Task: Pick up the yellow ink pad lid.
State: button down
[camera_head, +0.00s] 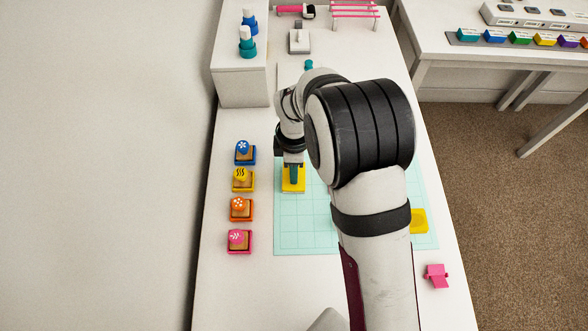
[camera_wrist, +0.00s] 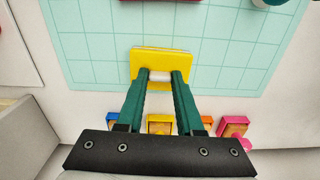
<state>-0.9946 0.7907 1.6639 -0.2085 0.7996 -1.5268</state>
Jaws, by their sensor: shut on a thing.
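The yellow ink pad lid (camera_head: 292,187) is a flat yellow square near the left edge of the mint grid mat. It also shows in the wrist view (camera_wrist: 162,60), with a pale strip along its far edge. My gripper (camera_head: 293,178) points down over it, and its dark green fingers (camera_wrist: 162,76) are closed on the pale knob at the lid's near side. I cannot tell whether the lid is raised or what lies under it. A second yellow piece (camera_head: 418,220) lies near the mat's right side, partly behind my arm.
Stamps on coloured bases, blue (camera_head: 245,152), yellow (camera_head: 243,179), orange (camera_head: 241,208) and pink (camera_head: 239,240), stand in a column left of the mat (camera_head: 305,236). A white box (camera_head: 239,88) with bottles stands behind. A pink item (camera_head: 436,276) lies at the right edge.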

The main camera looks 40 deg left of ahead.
jog(key=r, duration=0.4)
jog(key=shift+w+d+r, duration=0.1)
jog(key=shift+w+d, duration=0.05)
jog(key=shift+d, duration=0.05)
jog(key=w+d+r, duration=0.5)
jog(key=d+r, duration=0.1)
jog(key=d, duration=0.3)
jog(key=s+a+f, duration=0.1)
jog(key=a, duration=0.2)
jog(key=s+a+f, duration=0.2)
jog(key=a, duration=0.1)
jog(key=s+a+f, duration=0.1)
jog(key=s+a, duration=0.1)
jog(key=a, duration=0.1)
jog(key=shift+s+a+f, duration=0.15)
jog(key=shift+a+f, duration=0.1)
jog(key=shift+f, duration=0.05)
jog(key=shift+f, duration=2.5)
jog(key=shift+f, duration=0.45)
